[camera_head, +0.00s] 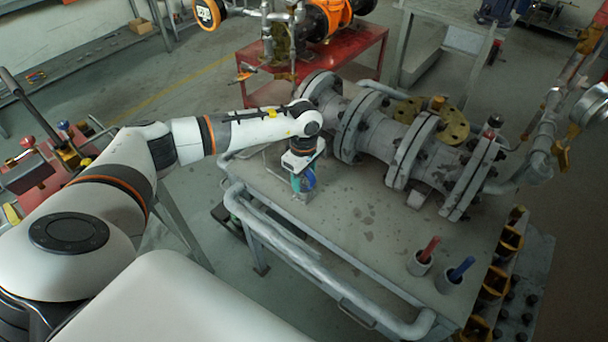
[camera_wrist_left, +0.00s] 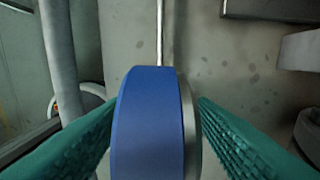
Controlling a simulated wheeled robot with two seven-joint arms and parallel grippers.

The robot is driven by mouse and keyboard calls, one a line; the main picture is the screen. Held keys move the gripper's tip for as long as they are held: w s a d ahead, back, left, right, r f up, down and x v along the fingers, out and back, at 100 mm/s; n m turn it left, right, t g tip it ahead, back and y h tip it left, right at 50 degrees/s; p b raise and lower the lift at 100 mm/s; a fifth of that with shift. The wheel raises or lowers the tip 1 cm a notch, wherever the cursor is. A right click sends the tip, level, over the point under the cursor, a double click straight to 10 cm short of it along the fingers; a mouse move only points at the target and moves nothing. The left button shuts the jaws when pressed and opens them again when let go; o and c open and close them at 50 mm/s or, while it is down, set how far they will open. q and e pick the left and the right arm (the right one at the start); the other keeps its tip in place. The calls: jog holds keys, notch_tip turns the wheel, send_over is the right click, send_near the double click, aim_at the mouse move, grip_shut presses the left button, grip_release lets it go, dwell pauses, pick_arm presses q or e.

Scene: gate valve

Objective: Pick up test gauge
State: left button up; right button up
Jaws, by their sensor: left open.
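The test gauge (camera_wrist_left: 145,125) has a blue rounded rim with a grey side and a thin metal stem pointing away from the camera. It stands between the two teal fingers of my left gripper (camera_wrist_left: 157,104). The fingers are open, with a visible gap on the right side; contact on the left side is hard to tell. In the head view my left gripper (camera_head: 300,187) points down at the left part of the grey worktable, and the blue gauge (camera_head: 309,178) shows partly behind a finger. My right gripper is not in view.
A large flanged grey pipe assembly (camera_head: 375,135) lies across the worktable (camera_head: 350,225), right of my left gripper. Two cups hold a red-handled tool (camera_head: 429,249) and a blue-handled tool (camera_head: 461,268). A tubular rail (camera_head: 300,262) runs along the near edge. The table's middle is clear.

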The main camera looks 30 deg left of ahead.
pick_arm(q)
jog(key=shift+f, duration=0.3)
grip_shut()
jog(key=shift+r, duration=0.1)
notch_tip(320, 180, up, 10)
jog(key=shift+w+f+b, duration=0.1)
jog(key=shift+b, duration=0.9)
jog(key=shift+r+p, duration=1.25)
jog(key=shift+r, duration=1.1)
